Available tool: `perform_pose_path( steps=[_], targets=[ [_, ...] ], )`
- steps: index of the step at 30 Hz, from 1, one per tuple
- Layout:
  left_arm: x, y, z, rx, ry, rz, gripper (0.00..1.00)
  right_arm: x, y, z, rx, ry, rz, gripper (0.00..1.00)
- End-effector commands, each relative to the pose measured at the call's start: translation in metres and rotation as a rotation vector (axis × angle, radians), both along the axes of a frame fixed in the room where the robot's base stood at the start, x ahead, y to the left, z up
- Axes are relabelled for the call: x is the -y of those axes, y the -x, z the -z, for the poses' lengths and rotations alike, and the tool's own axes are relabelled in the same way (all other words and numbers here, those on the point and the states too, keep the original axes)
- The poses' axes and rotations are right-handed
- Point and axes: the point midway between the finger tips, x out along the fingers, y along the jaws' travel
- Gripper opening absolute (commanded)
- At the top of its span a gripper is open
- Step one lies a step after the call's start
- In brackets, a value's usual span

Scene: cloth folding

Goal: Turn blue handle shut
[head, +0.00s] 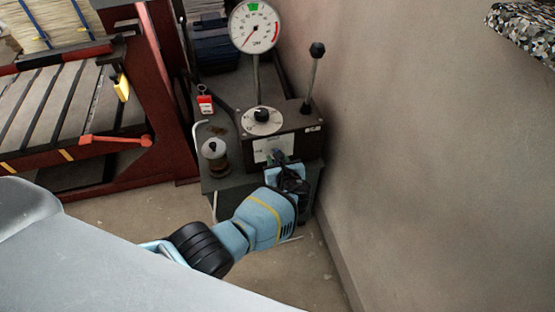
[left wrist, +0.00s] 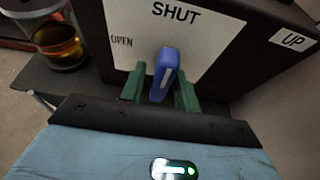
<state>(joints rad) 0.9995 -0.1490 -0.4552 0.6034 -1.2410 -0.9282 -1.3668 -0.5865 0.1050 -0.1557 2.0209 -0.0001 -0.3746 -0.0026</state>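The blue handle (left wrist: 164,72) is on the white front plate (left wrist: 175,30) of a dark box. It stands roughly upright, leaning slightly right, its top below the word SHUT; OPEN is printed to its left. My left gripper (left wrist: 159,69) has a green finger on each side of the handle, with gaps visible, so it looks open around it. In the head view my left gripper (head: 281,160) is at the front of the box (head: 285,137), and the arm hides the handle. My right gripper is not in view.
A gauge (head: 255,26), a round dial (head: 262,121) and a black-knobbed lever (head: 312,80) rise from the box. A jar of amber liquid (head: 215,155) stands left of it. A wall (head: 420,150) is close on the right; a red-framed rack (head: 80,110) stands left.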

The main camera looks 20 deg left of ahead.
Motion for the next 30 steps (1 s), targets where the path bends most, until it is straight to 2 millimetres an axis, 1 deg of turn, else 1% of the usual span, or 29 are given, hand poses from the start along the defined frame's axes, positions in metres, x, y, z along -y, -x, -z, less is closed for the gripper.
perform_pose_path(
  steps=[9,13,22,27,30],
  targets=[
    [0.000,0.000,-0.001,0.001,0.002,0.000,0.38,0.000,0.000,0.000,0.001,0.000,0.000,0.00],
    [0.005,0.005,-0.006,0.004,0.003,0.000,0.38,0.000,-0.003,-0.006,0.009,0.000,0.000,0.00],
    [0.028,0.038,-0.027,0.007,0.003,0.002,0.38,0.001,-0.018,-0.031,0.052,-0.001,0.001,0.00],
    [0.038,0.054,-0.031,0.004,0.003,0.000,0.38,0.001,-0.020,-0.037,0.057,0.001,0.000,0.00],
    [0.041,0.058,-0.031,0.003,0.001,0.000,0.38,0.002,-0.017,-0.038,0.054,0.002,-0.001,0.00]
  ],
)
